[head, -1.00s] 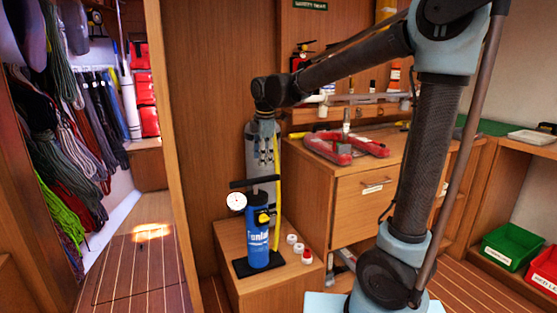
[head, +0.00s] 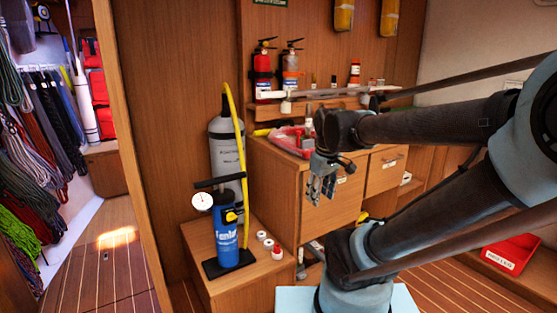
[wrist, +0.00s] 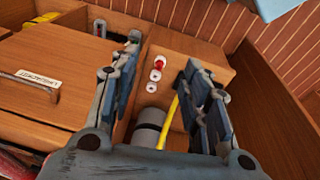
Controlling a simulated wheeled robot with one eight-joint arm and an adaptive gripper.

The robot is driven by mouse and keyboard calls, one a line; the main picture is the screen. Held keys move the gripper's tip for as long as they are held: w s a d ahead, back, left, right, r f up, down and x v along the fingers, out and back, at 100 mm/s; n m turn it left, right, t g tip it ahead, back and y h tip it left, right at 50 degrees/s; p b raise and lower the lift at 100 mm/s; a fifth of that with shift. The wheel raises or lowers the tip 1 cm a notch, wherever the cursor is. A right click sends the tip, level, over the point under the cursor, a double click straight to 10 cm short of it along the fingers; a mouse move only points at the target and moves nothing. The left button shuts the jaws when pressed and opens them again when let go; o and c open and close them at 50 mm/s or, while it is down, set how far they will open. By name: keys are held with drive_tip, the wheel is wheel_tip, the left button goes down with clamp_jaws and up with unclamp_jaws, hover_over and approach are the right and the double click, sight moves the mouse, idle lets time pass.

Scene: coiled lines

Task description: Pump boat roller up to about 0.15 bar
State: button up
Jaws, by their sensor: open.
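A blue hand pump (head: 228,240) stands upright on a black foot plate on a low wooden box, its black T-handle (head: 220,182) low. A round white gauge (head: 203,201) is beside it; I cannot read its value. A grey upright cylinder (head: 222,150), likely the boat roller, stands behind the pump. A yellow hose (head: 243,170) arcs from its top down towards the pump. My gripper (head: 322,186) is open and empty, right of the pump and apart from it. In the wrist view the open fingers (wrist: 164,58) frame the cylinder (wrist: 152,125); the pump is not identifiable there.
White caps (head: 265,240) and a red-topped one (head: 277,252) lie on the box (head: 230,288), right of the pump. A drawer cabinet (head: 290,190) bearing a red item (head: 290,138) stands behind my gripper. Fire extinguishers (head: 262,70) hang above. Floor at left is clear.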

drive_tip(key=s+d+f+m, duration=0.5)
drive_tip(key=s+f+m, duration=0.1)
drive_tip(key=s+f, duration=0.2)
drive_tip(key=shift+d+m, duration=0.3)
drive_tip(key=shift+m, duration=0.1)
